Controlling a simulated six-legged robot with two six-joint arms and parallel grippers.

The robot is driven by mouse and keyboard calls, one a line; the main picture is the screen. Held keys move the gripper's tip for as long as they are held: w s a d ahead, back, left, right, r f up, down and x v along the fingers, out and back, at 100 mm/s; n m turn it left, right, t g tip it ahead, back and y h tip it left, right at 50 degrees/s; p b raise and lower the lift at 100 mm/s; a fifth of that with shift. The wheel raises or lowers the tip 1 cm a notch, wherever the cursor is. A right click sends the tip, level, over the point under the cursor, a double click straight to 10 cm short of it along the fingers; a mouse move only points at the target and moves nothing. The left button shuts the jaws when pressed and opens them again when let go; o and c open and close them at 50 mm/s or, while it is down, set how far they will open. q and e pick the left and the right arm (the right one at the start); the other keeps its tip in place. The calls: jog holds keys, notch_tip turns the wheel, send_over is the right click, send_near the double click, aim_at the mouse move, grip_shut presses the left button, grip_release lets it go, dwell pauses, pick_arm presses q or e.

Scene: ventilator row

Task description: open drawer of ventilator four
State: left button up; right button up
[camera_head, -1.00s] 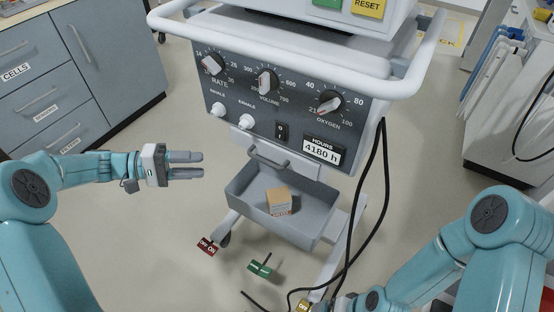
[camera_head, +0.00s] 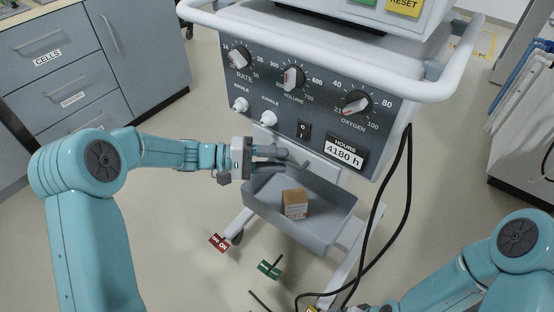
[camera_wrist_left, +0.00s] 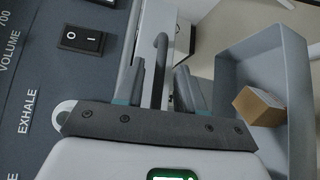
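The ventilator (camera_head: 300,95) stands ahead with its dial panel facing me. A dark bar handle (camera_wrist_left: 160,50) sits on the pale front (camera_head: 330,170) below the panel. My left gripper (camera_head: 282,160) is at this handle and hides most of it in the head view. In the left wrist view its two fingers (camera_wrist_left: 158,88) are apart, with the bar between them; I see no clear contact. A grey open-topped tray (camera_head: 320,233) is just below and holds a small cardboard box (camera_head: 294,204), also in the left wrist view (camera_wrist_left: 258,105).
Knobs and a rocker switch (camera_head: 303,129) are close above the left gripper. A black cable (camera_head: 393,190) hangs at the right. Red (camera_head: 219,242) and green (camera_head: 269,268) tags are near the floor. Grey cabinets (camera_head: 85,75) stand at the left, with clear floor between.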

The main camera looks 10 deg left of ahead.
pick_arm(q)
jog(key=shift+w+d, duration=0.1)
jog(key=shift+d, duration=0.15)
jog(key=shift+c, duration=0.3)
grip_shut()
jog(key=s+a+b, duration=0.3)
jog(key=s+a, duration=0.2)
jog(key=s, duration=0.6)
jog(key=shift+s, duration=0.15)
jog(key=shift+o, duration=0.3)
grip_release()
